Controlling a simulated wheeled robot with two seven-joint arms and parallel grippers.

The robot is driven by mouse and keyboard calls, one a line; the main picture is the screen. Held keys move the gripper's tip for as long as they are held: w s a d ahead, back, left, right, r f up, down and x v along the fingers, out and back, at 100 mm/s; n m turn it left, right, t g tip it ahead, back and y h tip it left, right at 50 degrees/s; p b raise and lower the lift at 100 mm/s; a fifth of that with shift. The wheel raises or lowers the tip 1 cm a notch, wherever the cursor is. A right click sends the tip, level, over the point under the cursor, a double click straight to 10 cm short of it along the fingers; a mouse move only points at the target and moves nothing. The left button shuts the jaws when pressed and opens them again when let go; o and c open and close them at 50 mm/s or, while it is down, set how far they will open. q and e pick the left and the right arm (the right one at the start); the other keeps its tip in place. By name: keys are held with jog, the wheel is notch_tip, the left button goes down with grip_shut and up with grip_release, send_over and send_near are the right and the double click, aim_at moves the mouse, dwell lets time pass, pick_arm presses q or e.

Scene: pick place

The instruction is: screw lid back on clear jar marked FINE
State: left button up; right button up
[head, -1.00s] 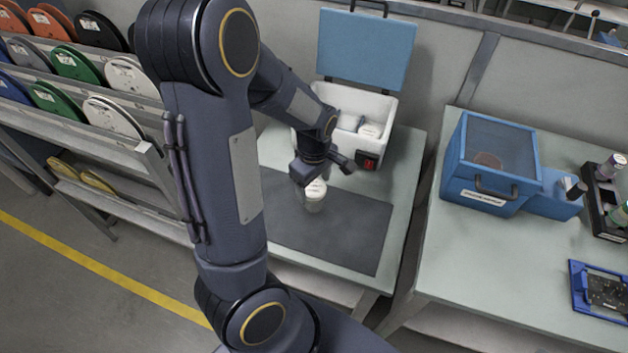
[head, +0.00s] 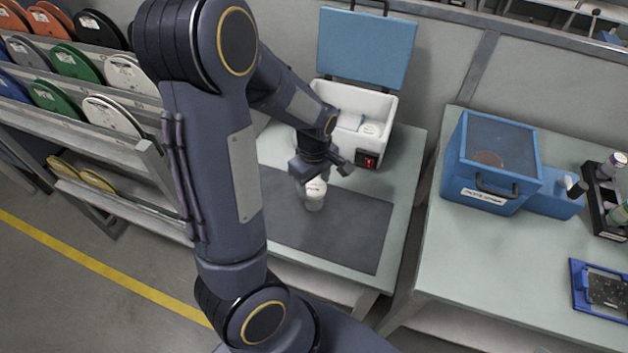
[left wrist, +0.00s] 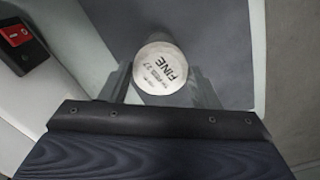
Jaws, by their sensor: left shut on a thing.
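The clear jar (head: 314,204) stands upright on the dark mat (head: 355,232), its white lid (head: 316,187) at its mouth. In the left wrist view the round lid (left wrist: 160,68) shows the word FINE, turned steeply from upright, with smaller print beside it. My left gripper (head: 318,178) points down over the jar. In the left wrist view its two fingers (left wrist: 160,85) lie on either side of the lid, shut on it. I cannot tell how far the lid is seated. My right gripper is out of view.
A white box with a raised blue lid (head: 366,50) and a red switch (head: 370,163) stands just behind the gripper. A blue cabinet (head: 490,165) is on the right table. A reel rack (head: 90,110) stands left. The mat's front part is clear.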

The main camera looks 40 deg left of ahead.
pick_arm(q)
jog(key=m, duration=0.2)
jog(key=shift+m, duration=0.4)
jog(key=m, duration=0.2)
jog(key=shift+m, duration=1)
jog(key=m, duration=0.2)
jog(key=shift+m+b, duration=0.3)
jog(key=shift+m, duration=0.7)
